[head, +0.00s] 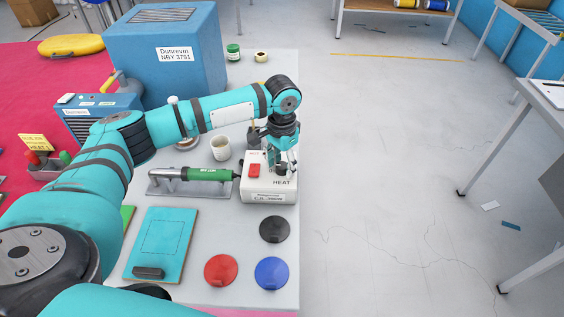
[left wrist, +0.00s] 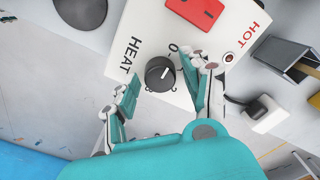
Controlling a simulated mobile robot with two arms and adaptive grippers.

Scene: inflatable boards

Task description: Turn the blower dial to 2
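The white blower control box (head: 256,186) stands near the table's right edge, with a red switch (head: 254,171) and the word HEAT. In the left wrist view, the round black dial (left wrist: 160,74) sits on the box face (left wrist: 143,28). A small white mark on the dial faces roughly toward the printed 0; other numbers are hidden. My left gripper (head: 281,160) is over the box. In the left wrist view its fingers (left wrist: 166,88) are apart, one on each side of the dial, with gaps visible. Contact cannot be confirmed. My right gripper is not in view.
A green-handled hot-air tool (head: 208,174) lies in a metal stand left of the box. A white mug (head: 220,148) stands behind. Black (head: 274,229), red (head: 221,270) and blue (head: 272,273) discs lie in front. Open floor is to the right.

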